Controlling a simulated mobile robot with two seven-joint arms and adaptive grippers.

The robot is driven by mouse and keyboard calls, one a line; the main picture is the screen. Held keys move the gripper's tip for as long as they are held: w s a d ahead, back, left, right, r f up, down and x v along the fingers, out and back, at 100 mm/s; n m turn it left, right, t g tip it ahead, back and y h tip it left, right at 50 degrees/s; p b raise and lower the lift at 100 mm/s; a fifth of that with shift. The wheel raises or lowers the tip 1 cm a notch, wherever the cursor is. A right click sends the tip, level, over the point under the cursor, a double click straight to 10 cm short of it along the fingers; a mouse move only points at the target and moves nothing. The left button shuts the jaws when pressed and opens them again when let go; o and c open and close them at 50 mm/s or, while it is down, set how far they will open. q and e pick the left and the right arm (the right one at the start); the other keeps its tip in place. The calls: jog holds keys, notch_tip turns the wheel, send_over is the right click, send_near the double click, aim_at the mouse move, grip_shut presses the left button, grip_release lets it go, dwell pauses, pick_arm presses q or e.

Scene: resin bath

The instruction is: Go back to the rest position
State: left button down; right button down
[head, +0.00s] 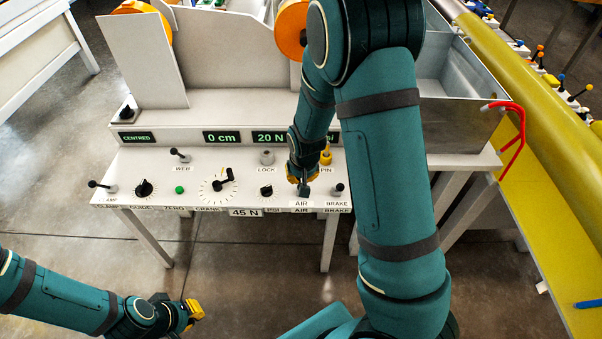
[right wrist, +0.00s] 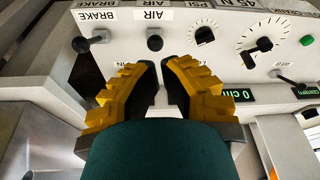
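My right gripper (head: 303,180) is over the front right of the white control panel (head: 226,160), close to the label AIR. The right wrist view shows its two yellow-padded fingers (right wrist: 162,78) apart, with nothing between them. The AIR lever (right wrist: 155,42), with a dark ball end, stands just ahead of the fingertips and apart from them. My left gripper (head: 192,311) is low at the left, over the floor and away from the panel. Its yellow finger pads show, but its opening is not clear.
The panel also carries a BRAKE lever (head: 338,189), a crank dial (head: 217,188), a green button (head: 179,189) and a yellow PIN knob (head: 326,156). Floor is clear at the lower left.

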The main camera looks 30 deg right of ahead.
dwell(0.3)
jog(key=s+a+f+n+y, duration=0.1)
jog(key=s+a+f+y, duration=0.1)
jog(key=s+a+f, duration=0.3)
jog(key=s+a+f+n+g+y, duration=0.1)
jog(key=s+a+f+y, duration=0.2)
jog(key=s+a+f, duration=0.3)
jog(key=s+a, duration=0.4)
jog(key=a, duration=0.4)
jog(key=shift+s+a+n+g, duration=0.25)
jog(key=shift+n+g, duration=0.05)
dwell(0.7)
